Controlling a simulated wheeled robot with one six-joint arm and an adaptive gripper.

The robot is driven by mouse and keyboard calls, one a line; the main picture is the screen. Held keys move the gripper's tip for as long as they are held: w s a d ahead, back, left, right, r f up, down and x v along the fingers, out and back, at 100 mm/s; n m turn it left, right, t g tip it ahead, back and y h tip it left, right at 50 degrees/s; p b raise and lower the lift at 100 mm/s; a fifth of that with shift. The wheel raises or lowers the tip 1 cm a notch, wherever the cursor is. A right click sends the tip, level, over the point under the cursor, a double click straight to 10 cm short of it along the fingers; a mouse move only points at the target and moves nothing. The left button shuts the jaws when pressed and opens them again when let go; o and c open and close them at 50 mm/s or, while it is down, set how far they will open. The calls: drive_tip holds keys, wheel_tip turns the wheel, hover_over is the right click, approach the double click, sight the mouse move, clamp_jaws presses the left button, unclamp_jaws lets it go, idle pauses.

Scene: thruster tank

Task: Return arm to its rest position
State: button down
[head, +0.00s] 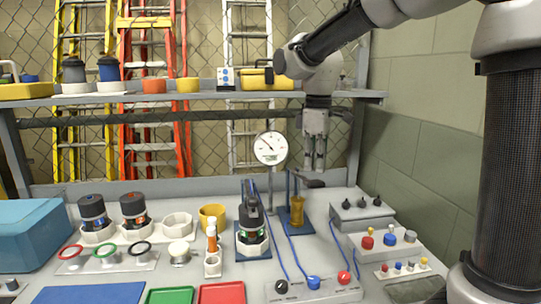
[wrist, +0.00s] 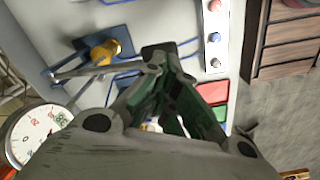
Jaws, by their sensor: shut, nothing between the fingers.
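My arm comes in from the upper right in the head view. My gripper (head: 315,166) hangs fingers down above the back right of the bench, to the right of the round white dial gauge (head: 270,148). It is shut and holds nothing. In the wrist view my gripper (wrist: 160,58) fills the middle, with its fingertips together, and the gauge (wrist: 38,130) shows at the lower left. A brass cylinder (head: 297,213) on a blue base stands below the gripper, apart from it. It also shows in the wrist view (wrist: 104,50).
A shelf (head: 190,97) with pots and a yellow toolbox (head: 262,79) runs behind the arm. The bench holds a black-topped device (head: 250,218) with blue tubes, grey control boxes (head: 362,206) at right, and red and green trays (head: 222,294) in front.

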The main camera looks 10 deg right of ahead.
drive_tip(key=s+d+f+m+t, duration=0.1)
drive_tip(key=s+d+m+t, duration=0.1)
drive_tip(key=s+d+m, duration=0.4)
drive_tip(key=s+d+f+m+t, duration=0.1)
drive_tip(key=s+d+m, duration=0.5)
drive_tip(key=s, duration=0.9)
drive_tip(key=d+t, duration=0.1)
drive_tip(key=d, duration=0.2)
